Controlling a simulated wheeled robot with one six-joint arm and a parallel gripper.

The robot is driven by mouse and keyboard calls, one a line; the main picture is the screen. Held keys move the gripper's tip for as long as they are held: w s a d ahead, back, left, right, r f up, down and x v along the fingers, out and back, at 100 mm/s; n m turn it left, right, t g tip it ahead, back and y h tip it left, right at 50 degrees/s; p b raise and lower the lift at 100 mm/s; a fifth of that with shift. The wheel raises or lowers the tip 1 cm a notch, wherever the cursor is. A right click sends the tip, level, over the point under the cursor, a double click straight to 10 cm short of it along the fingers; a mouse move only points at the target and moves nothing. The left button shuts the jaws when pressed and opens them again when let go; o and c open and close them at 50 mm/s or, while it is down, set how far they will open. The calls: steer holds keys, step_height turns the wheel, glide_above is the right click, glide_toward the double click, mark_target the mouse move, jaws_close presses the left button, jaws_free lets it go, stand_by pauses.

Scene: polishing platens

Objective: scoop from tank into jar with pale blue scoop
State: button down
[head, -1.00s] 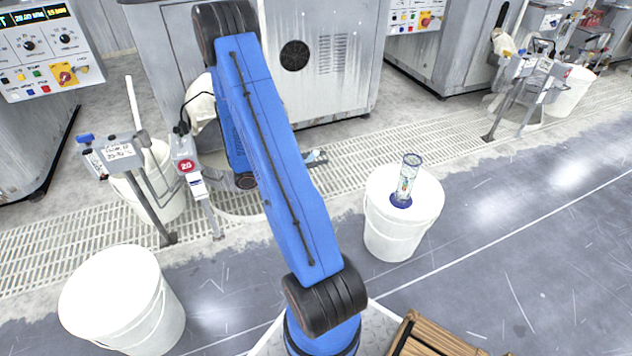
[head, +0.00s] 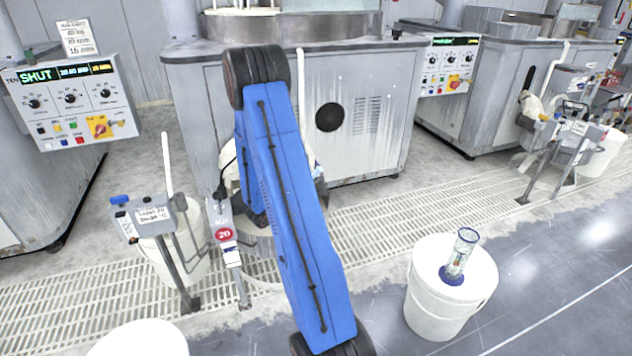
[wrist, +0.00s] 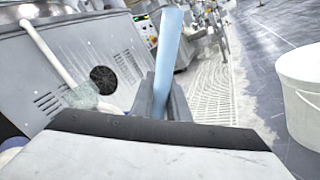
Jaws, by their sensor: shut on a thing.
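My gripper (wrist: 165,98) is shut on the pale blue scoop (wrist: 170,48) in the wrist view. The scoop's straight handle-like part stands up between the dark fingers, and its bowl cannot be made out. In the head view, my blue arm hides most of the gripper and scoop. A clear glass cylinder with a blue base, likely the jar (head: 463,254), stands upright on a white lidded bucket (head: 432,318), right of my arm. A pale round vessel (head: 263,272), possibly the tank, shows on the floor grating, partly behind my arm. Its contents are hidden.
A grey stand with a red 20 tag (head: 224,236) is close left of my arm. Another stand with a label (head: 156,217) and a white bucket is further left. Grey machine cabinets (head: 375,150) line the back. Another white lid (head: 140,342) is at the lower left.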

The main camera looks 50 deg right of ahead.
steer(key=w+f+n, duration=0.2)
steer(key=f, duration=0.6)
steer(key=w+f+n+h, duration=0.1)
steer(key=w+f+n, duration=0.1)
steer(key=f, duration=0.5)
steer(key=shift+w+a+f+n+t, duration=0.3)
steer(key=shift+w+a+f, duration=0.1)
steer(key=shift+w, duration=0.1)
stand_by(2.0)
